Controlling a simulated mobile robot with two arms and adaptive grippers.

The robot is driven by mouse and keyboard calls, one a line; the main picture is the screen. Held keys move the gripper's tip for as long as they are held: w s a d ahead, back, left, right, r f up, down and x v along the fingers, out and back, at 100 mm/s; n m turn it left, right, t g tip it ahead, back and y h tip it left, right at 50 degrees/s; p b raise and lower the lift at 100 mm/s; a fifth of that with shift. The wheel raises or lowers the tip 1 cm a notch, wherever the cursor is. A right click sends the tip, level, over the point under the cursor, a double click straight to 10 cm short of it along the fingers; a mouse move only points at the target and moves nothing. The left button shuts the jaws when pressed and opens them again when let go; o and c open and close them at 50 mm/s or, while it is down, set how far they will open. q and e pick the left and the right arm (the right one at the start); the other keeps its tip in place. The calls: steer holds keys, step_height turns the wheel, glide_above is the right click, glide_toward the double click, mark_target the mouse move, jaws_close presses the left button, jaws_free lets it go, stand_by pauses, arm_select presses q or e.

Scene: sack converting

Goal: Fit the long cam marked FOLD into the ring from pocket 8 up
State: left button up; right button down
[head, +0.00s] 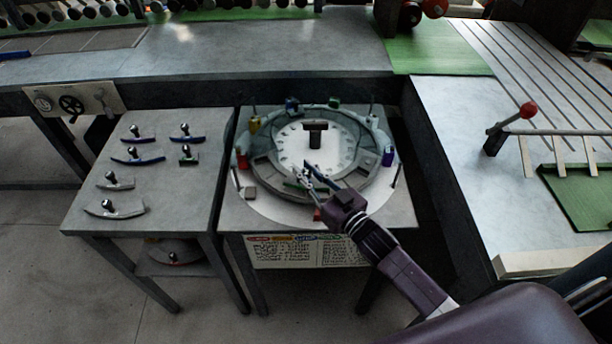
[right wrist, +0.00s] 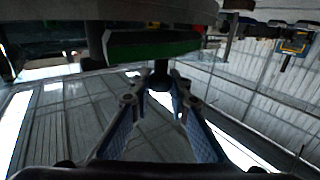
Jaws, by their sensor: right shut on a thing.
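The ring (head: 270,172) lies on the right-hand stand, around a pale disc with a dark T-shaped post (head: 316,133). My right gripper (head: 308,181) is at the ring's near side, shut on the dark knob (right wrist: 160,76) of a green cam. The green cam (head: 294,183) shows at the ring's near edge, and its green side shows in the right wrist view (right wrist: 155,50) above my fingers. Whether it is seated or just above the ring I cannot tell. No FOLD mark or pocket number is readable. My left gripper is not in view.
Coloured blocks and thin upright pins stand around the ring. A printed card (head: 300,252) hangs on the stand's front.

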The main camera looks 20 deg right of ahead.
step_height(320, 180, up, 17)
steer(key=b, duration=0.4)
glide_above(306, 172)
step_height(306, 172, down, 10)
steer(key=shift+f, duration=0.2)
steer(key=shift+r, duration=0.1)
steer(key=shift+f+b, duration=1.75)
steer(key=shift+f, duration=1.25)
steer(key=shift+p, duration=0.8)
